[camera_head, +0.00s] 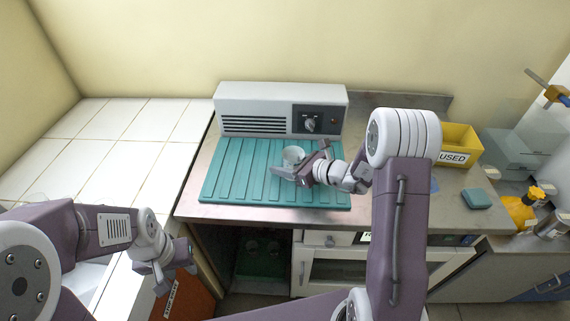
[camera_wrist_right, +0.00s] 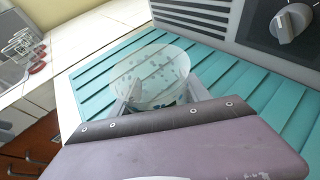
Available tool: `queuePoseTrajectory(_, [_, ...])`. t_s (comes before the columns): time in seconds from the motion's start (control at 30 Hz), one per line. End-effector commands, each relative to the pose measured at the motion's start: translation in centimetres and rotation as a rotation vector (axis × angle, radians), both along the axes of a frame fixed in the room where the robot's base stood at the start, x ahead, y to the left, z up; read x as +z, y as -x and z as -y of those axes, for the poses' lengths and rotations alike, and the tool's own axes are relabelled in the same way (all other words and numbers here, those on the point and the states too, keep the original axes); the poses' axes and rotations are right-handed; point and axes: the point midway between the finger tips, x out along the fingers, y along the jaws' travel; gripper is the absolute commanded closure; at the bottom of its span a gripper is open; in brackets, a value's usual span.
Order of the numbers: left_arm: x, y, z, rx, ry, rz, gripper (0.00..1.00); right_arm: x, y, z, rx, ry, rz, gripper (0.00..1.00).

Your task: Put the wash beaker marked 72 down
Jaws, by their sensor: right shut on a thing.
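The wash beaker (camera_head: 293,155) is a small pale, see-through cup over the teal ribbed mat (camera_head: 230,181). In the right wrist view the beaker (camera_wrist_right: 152,72) sits between my right gripper's fingers, its round rim facing the camera. My right gripper (camera_head: 291,165) is shut on the beaker. I cannot tell whether the beaker's base touches the mat, and no number is readable on it. My left gripper (camera_head: 172,277) is low at the left, in front of the counter and away from the beaker; its finger gap is unclear.
A grey unit with a knob (camera_head: 262,98) stands behind the mat. A yellow bin labelled USED (camera_head: 461,141) and a teal block (camera_head: 477,198) are to the right. White tiled counter (camera_head: 110,150) lies left. Much of the mat around the beaker is bare.

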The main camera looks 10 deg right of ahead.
Motion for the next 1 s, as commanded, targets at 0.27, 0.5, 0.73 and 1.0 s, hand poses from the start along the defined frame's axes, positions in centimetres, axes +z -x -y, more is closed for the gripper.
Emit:
queuePoseTrajectory(0.27, [-0.4,0.0,0.0,0.0,0.0,0.0,0.64,-0.3,0.0,0.0,0.0,0.001,-0.001,0.29])
queuePoseTrajectory(0.5, [-0.4,0.0,0.0,0.0,0.0,0.0,0.64,-0.3,0.0,0.0,0.0,0.001,-0.001,0.23])
queuePoseTrajectory(0.73, [0.1,0.0,0.0,0.0,0.0,0.0,0.64,0.4,0.5,0.5,-0.001,0.0,0.0,0.23])
queuePoseTrajectory(1.0, [0.6,0.0,0.0,0.0,0.0,0.0,0.64,2.7,4.7,4.1,-0.005,0.001,0.001,0.23])
